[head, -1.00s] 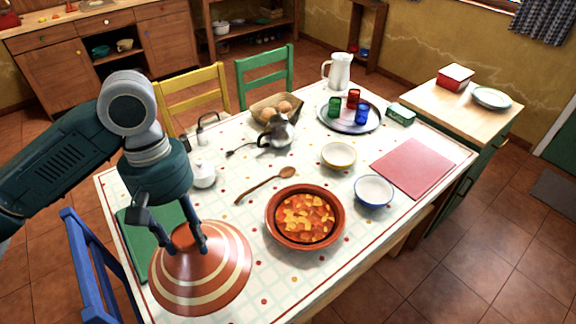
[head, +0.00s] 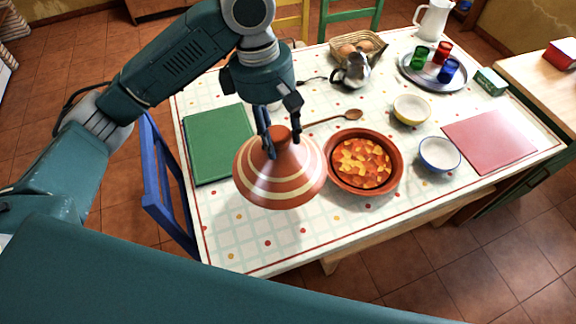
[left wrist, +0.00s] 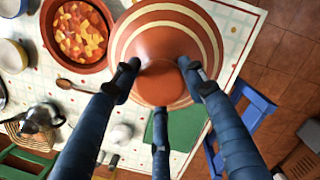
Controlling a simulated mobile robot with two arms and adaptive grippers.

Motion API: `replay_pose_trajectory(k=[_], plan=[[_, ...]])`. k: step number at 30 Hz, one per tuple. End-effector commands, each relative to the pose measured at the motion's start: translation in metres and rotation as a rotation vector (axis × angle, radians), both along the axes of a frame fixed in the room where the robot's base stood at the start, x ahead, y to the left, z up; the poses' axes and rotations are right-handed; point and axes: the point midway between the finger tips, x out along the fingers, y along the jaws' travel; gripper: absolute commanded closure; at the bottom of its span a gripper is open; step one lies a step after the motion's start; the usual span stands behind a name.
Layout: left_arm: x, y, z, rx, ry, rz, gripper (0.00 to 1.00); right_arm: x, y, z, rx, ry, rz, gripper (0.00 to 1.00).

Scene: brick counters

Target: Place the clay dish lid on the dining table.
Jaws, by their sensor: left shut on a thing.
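The clay dish lid (head: 280,182) is a terracotta cone with cream rings. My left gripper (head: 283,138) is shut on the knob at its top and holds it over the near part of the dining table (head: 240,241). In the left wrist view the lid (left wrist: 165,35) sits between the fingers of my left gripper (left wrist: 158,75). A shadow on the cloth suggests the lid is raised a little. The clay dish (head: 391,184) with orange stew stands just right of the lid. My right gripper is not in view.
A green mat (head: 215,145) lies left of the lid and a red mat (head: 490,141) far right. A yellow bowl (head: 411,110), a blue-rimmed bowl (head: 440,154) and a wooden spoon (head: 340,117) are near the dish. Cloth in front of the lid is clear. A blue chair (head: 165,185) stands left.

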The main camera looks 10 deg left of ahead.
Motion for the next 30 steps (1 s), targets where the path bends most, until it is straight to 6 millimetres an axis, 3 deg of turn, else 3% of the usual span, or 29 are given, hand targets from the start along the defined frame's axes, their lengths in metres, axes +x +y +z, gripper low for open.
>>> replay_pose_trajectory(k=[6,12,30], plan=[[-0.001,0.001,-0.055,0.001,0.002,0.0,1.0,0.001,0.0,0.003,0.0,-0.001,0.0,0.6],[0.0,0.001,-0.099,0.0,0.0,0.0,1.0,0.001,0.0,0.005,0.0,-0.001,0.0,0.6],[0.001,0.0,-0.161,-0.002,-0.004,-0.002,1.0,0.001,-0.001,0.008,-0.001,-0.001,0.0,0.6]])
